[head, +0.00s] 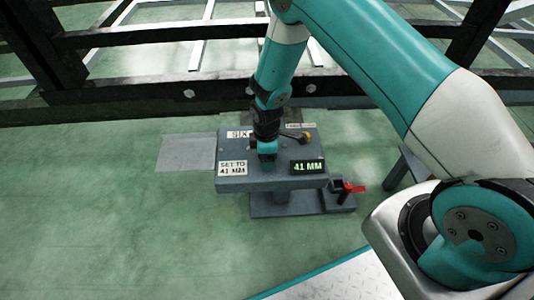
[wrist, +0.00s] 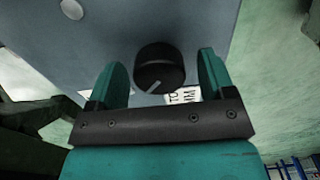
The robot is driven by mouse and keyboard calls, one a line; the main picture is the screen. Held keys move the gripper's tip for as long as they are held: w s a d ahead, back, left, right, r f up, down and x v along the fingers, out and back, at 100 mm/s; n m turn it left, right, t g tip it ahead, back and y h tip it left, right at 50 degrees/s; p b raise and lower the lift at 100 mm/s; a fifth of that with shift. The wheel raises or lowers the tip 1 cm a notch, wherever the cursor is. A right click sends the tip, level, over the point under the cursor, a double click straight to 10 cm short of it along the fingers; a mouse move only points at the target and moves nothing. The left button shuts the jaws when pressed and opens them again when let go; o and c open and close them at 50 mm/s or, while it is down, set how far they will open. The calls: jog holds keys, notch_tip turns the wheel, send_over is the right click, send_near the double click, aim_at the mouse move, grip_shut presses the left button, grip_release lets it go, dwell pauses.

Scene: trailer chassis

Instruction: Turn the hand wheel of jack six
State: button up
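Jack six is a grey box-topped stand (head: 270,183) on the green floor, with a "SIX" label, a "SET TO 41 MM" label (head: 232,168) and a lit display (head: 307,167) reading "41 MM". My gripper (head: 266,155) points down at the jack's top and hides the hand wheel in the head view. In the wrist view the hand wheel (wrist: 158,70) is a round black knob with a pale pointer line. It lies between my two open teal fingers, with a gap visible on each side. I cannot tell how far the fingertips reach down beside it.
A lever with a yellow end (head: 305,137) lies on the jack's top, right of my gripper. A red handle (head: 352,187) sits low at the jack's right. A dark chassis beam (head: 150,105) runs behind. The floor to the left is clear around a grey patch (head: 185,152).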

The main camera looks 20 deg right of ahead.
notch_tip(320, 180, up, 18)
jog(key=p, duration=0.6)
jog(key=shift+f+p, duration=0.25)
jog(key=shift+p, duration=0.15)
jog(key=shift+r, duration=0.1)
jog(key=s+a+r+m+y, duration=0.25)
jog(key=s+r, duration=0.45)
jog(key=r, duration=0.4)
jog(key=s+a+r+m+y, duration=0.1)
jog(key=s+a+r+m, duration=0.15)
jog(key=s+r, duration=0.65)
jog(key=s+r+m+p, duration=0.2)
jog(key=s+r, duration=0.7)
notch_tip(320, 180, up, 32)
jog(key=p, duration=3.2)
jog(key=shift+w+d+r+y, duration=0.15)
jog(key=shift+d+r+y, duration=0.1)
jog(key=shift+d+y, duration=0.1)
